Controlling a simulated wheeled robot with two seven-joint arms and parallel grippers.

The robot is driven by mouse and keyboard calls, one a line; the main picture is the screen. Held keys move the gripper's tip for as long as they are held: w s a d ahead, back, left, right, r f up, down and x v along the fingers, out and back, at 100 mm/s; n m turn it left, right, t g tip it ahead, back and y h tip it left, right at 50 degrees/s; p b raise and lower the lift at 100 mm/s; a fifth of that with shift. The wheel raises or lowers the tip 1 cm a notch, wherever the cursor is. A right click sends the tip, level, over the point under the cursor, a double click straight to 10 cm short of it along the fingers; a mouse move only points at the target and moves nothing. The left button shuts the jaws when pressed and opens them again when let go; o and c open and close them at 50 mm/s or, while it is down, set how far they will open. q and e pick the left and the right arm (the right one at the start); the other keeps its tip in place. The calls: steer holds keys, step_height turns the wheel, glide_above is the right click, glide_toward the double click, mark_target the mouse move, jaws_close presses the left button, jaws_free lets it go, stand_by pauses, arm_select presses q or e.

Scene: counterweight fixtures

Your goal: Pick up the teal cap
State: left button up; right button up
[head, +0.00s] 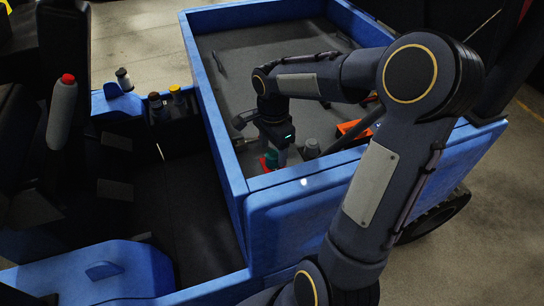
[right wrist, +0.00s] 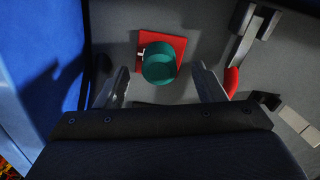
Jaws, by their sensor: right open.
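The teal cap (right wrist: 159,65) sits over a red square plate (right wrist: 172,43) on the grey bed floor. In the head view, the cap (head: 271,156) shows small beneath my right gripper (head: 274,150), near the bed's front blue wall. In the right wrist view, my right gripper (right wrist: 160,82) is open, with one finger on each side of the cap and visible space between. The fingers appear apart from the cap. The cap's underside is hidden. My left gripper is not in view.
The blue bed wall (head: 216,118) rises close on the left. A grey rounded object (head: 312,148) and an orange item (head: 353,128) lie right of the cap. A red-and-grey tool (right wrist: 240,60) is near the right finger. The far bed floor is mostly clear.

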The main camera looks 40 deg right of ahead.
mark_target(273, 153)
step_height(273, 153, down, 2)
steer(key=c, duration=0.7)
step_height(273, 153, up, 10)
steer(key=shift+r+p, duration=0.1)
steer(key=shift+p, duration=0.2)
stand_by(0.3)
